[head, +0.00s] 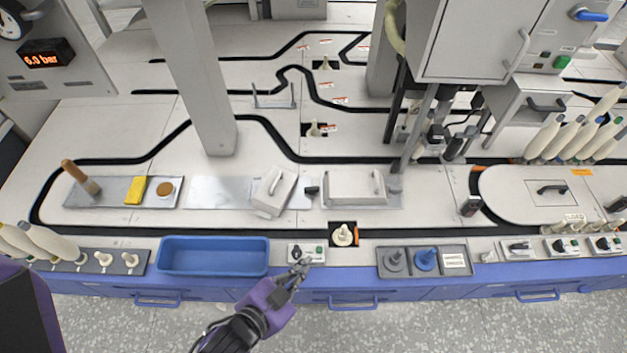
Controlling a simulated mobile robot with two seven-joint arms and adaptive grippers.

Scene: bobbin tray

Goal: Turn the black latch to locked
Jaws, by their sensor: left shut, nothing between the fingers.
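My left gripper (300,266) reaches in from the bottom and is shut and empty. Its fingertips are at the front edge of a small pale control box (306,259), which carries a dark knob and a green button (319,249). The fingers partly cover the box, and I cannot tell whether they touch it. Small black fittings show in several places, including one beside the tilted white lid (311,191) and a black handle on the right panel (551,188). I cannot tell which is the latch or how it is turned. My right gripper is not in view.
A blue tray (213,240) lies left of the control box. A cream bobbin (342,236) stands in a dark square at its right. A grey tray (398,246) holds grey and blue pieces farther right. Grey posts (194,80) rise behind; the front counter edge is clear.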

